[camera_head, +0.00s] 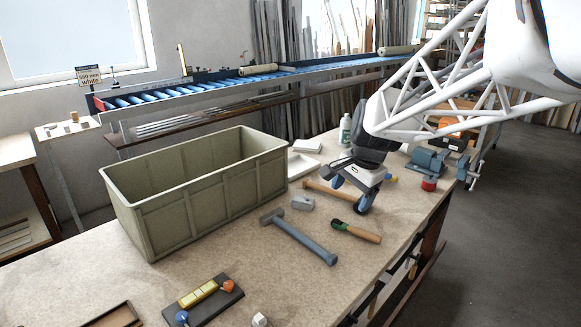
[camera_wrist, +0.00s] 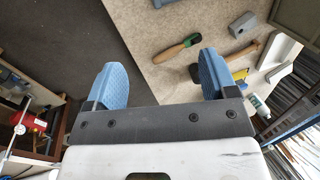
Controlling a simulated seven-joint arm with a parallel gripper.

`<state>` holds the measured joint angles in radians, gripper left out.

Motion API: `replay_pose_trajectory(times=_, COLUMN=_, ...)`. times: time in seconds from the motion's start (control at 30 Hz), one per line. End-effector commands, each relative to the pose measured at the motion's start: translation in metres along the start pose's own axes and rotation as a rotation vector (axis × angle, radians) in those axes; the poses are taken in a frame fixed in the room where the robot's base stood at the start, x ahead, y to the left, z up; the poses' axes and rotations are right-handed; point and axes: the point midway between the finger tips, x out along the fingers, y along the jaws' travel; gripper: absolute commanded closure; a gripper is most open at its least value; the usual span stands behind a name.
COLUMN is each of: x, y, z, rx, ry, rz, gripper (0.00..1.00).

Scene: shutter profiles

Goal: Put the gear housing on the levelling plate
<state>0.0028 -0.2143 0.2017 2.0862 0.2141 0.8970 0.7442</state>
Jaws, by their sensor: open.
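My gripper (camera_head: 351,193) is open and empty above the bench; its blue fingers also show in the wrist view (camera_wrist: 160,78). A small grey block (camera_head: 302,203), possibly the gear housing, lies on the bench to the left of my gripper. It also shows in the wrist view (camera_wrist: 243,25), beyond the right finger and apart from it. A dark plate (camera_head: 232,299), possibly the levelling plate, lies at the front of the bench. It bears a yellow bar, an orange knob and a blue knob. I cannot tell either identity for certain.
A large green crate (camera_head: 165,216) stands left of the grey block. A hammer (camera_head: 300,238), a green-and-wood tool (camera_head: 355,231) and a wooden-handled mallet (camera_head: 325,189) lie around it. A blue vise (camera_head: 428,161) stands behind right.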

Motion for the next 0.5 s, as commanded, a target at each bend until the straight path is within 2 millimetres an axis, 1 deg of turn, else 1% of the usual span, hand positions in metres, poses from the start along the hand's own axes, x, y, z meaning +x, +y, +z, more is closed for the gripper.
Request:
replay_pose_trajectory(times=0.03, x=0.007, y=-0.011, z=-0.009, rx=0.037, ry=-0.008, rz=-0.001, gripper=0.21)
replay_pose_trajectory(times=0.1, x=0.015, y=-0.025, z=-0.019, rx=0.095, ry=-0.019, rz=-0.006, gripper=0.21)
replay_pose_trajectory(times=0.27, x=0.035, y=-0.057, z=-0.044, rx=0.228, ry=-0.043, rz=-0.014, gripper=0.21)
replay_pose_trajectory(times=0.5, x=0.072, y=-0.103, z=-0.08, rx=0.428, ry=-0.079, rz=-0.022, gripper=0.21)
